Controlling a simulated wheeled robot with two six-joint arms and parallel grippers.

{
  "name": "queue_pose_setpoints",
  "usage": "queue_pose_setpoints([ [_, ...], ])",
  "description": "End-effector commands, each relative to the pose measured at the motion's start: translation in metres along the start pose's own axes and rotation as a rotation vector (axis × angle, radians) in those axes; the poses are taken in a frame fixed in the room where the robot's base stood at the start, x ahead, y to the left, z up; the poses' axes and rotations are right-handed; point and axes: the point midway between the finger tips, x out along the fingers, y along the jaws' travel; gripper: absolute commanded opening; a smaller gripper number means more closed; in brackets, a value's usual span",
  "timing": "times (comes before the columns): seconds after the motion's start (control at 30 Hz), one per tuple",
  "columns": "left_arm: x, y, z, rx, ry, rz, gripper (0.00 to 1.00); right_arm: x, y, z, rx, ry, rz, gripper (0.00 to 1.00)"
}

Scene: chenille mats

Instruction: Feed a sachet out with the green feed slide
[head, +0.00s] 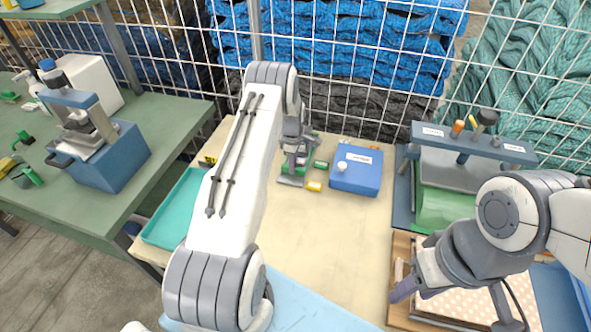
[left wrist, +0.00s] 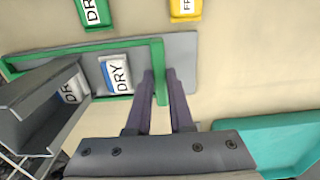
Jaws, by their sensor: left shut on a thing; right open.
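The green feed slide (left wrist: 157,58) shows in the left wrist view as a green bar along a grey plate, with an arm between my fingers. My left gripper (left wrist: 160,85) is shut on that arm; in the head view the gripper (head: 297,160) is partly hidden by its own wrist. A sachet marked DRY (left wrist: 117,74) lies on the plate beside the slide, within its green edges. Another DRY sachet (left wrist: 72,88) shows inside the grey dispenser (left wrist: 40,112). My right gripper (head: 402,284) is open over the wooden tray at the right.
A green DRY sachet (left wrist: 95,12) and a yellow sachet (left wrist: 186,8) lie beyond the plate. A blue box (head: 356,170) stands right of the dispenser. A teal tray (head: 172,215) is at the left. A green roller press (head: 440,205) stands at the right. The table's middle is clear.

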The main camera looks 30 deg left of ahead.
Motion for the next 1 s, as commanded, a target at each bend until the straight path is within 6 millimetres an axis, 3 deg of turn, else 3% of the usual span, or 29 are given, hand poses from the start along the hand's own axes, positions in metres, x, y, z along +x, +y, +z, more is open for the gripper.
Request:
queue_pose_setpoints([
  [0.2, -0.002, 0.005, 0.0, 0.001, 0.003, 0.014, 0.0, -0.001, 0.0, 0.0, 0.0, 0.0, 0.0, 0.5],
  [0.23, -0.002, 0.005, 0.001, 0.001, 0.003, 0.014, 0.23, -0.001, 0.0, 0.0, 0.0, 0.0, 0.0, 0.5],
  [0.3, -0.002, 0.005, 0.001, 0.001, 0.003, 0.015, 0.5, -0.001, 0.0, 0.0, 0.0, 0.0, 0.0, 0.5],
  [0.73, -0.008, 0.004, 0.001, 0.001, 0.003, 0.011, 0.5, 0.003, 0.0, 0.0, 0.0, 0.0, 0.0, 0.5],
  [1.0, -0.056, 0.004, 0.0, 0.0, 0.003, 0.015, 0.5, 0.022, 0.002, 0.001, -0.001, 0.0, 0.0, 0.5],
])
